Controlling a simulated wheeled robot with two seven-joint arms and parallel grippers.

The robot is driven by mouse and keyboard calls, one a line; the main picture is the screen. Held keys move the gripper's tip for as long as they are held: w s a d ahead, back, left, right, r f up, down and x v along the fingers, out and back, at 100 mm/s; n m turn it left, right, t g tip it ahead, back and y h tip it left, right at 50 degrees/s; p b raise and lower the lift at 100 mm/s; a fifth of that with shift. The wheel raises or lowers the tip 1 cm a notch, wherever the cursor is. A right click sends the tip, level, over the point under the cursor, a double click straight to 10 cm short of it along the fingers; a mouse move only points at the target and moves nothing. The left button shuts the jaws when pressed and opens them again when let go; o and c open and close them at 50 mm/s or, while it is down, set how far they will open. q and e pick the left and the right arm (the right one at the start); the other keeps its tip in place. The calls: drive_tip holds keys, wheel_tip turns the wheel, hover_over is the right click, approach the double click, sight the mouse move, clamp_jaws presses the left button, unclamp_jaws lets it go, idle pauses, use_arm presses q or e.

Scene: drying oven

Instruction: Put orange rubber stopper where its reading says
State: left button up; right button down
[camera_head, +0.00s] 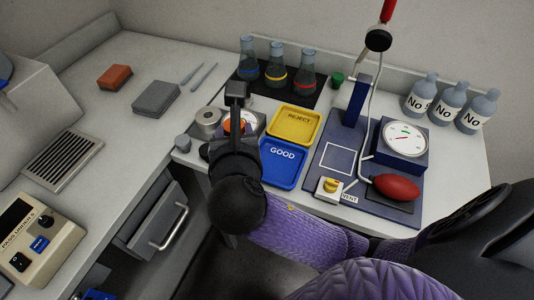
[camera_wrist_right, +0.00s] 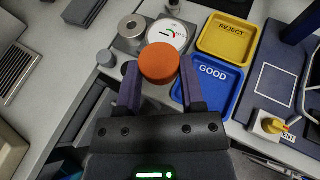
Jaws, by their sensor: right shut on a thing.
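The orange rubber stopper (camera_wrist_right: 159,62) is between the fingertips of my right gripper (camera_wrist_right: 159,84), which is shut on it. In the head view my right gripper (camera_head: 234,128) mostly hides it. Just beyond the stopper, partly covered, is a round white dial (camera_wrist_right: 168,36) on a grey base with a metal cylinder (camera_wrist_right: 131,27). I cannot read its value. The blue GOOD tray (camera_head: 283,182) and yellow REJECT tray (camera_head: 313,138) lie to the right of the gripper, both empty. My left gripper is not in view.
A blue board with a gauge (camera_head: 404,138), red bulb (camera_head: 397,187) and yellow-knobbed VENT valve (camera_head: 328,190) stands right of the trays. Flasks (camera_head: 276,75) stand behind, bottles (camera_head: 447,104) at the back right. A small grey stopper (camera_head: 183,143) sits near the corner.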

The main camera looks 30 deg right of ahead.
sight(227, 132)
drive_tip(key=shift+w+r+n+y+p, duration=0.25)
drive_tip(key=shift+w+n+y+p, duration=0.35)
drive_tip(key=shift+p, duration=0.65)
use_arm(q)
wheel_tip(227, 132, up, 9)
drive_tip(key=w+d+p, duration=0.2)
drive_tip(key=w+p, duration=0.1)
drive_tip(key=p, duration=0.2)
use_arm(e)
drive_tip(key=w+f+y, duration=0.1)
drive_tip(key=w+f+n+y, duration=0.1)
drive_tip(key=shift+a+f, duration=0.1)
drive_tip(key=shift+f, duration=0.3)
drive_tip(key=shift+n, duration=0.3)
wheel_tip(227, 132, down, 11)
drive_tip(key=b, duration=0.6)
drive_tip(key=shift+s+r, duration=0.1)
drive_tip(key=shift+r, duration=0.1)
drive_tip(key=shift+f, duration=0.1)
drive_tip(key=shift+r, duration=0.2)
drive_tip(key=shift+f, duration=0.15)
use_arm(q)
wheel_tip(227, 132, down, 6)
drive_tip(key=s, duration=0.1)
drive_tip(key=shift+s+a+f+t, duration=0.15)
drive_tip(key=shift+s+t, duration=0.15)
use_arm(e)
drive_tip(key=shift+c, duration=1)
unclamp_jaws()
